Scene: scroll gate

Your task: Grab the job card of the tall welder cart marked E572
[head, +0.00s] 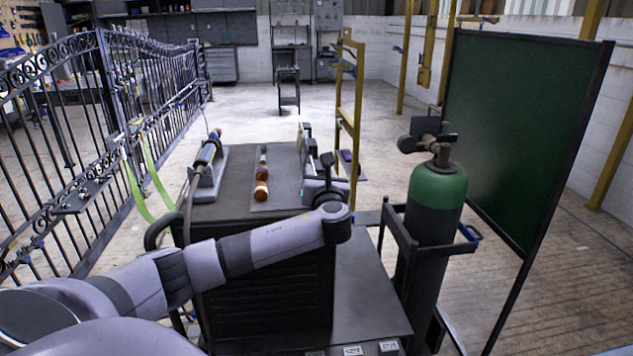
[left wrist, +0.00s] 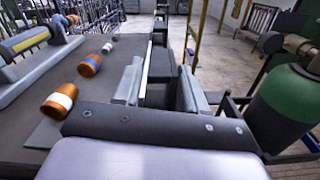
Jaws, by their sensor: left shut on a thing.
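The welder cart (head: 270,290) is a dark cabinet with a flat top, below and ahead of my left arm in the head view. Its marking E572 cannot be read. My left gripper (head: 308,165) is over the right edge of the top. In the left wrist view its two grey fingers (left wrist: 160,82) are close together around a thin, pale, upright card edge (left wrist: 147,62), which appears to be the job card. The gripper is shut on it. Most of the card is hidden by the fingers. My right gripper is in neither view.
A green-topped gas cylinder (head: 437,190) stands right of the cabinet; it also shows in the left wrist view (left wrist: 292,98). Orange rolls (head: 261,191) and a torch-like tool (head: 207,155) lie on top. A gate (head: 85,130) stands left, a dark green screen (head: 515,130) right.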

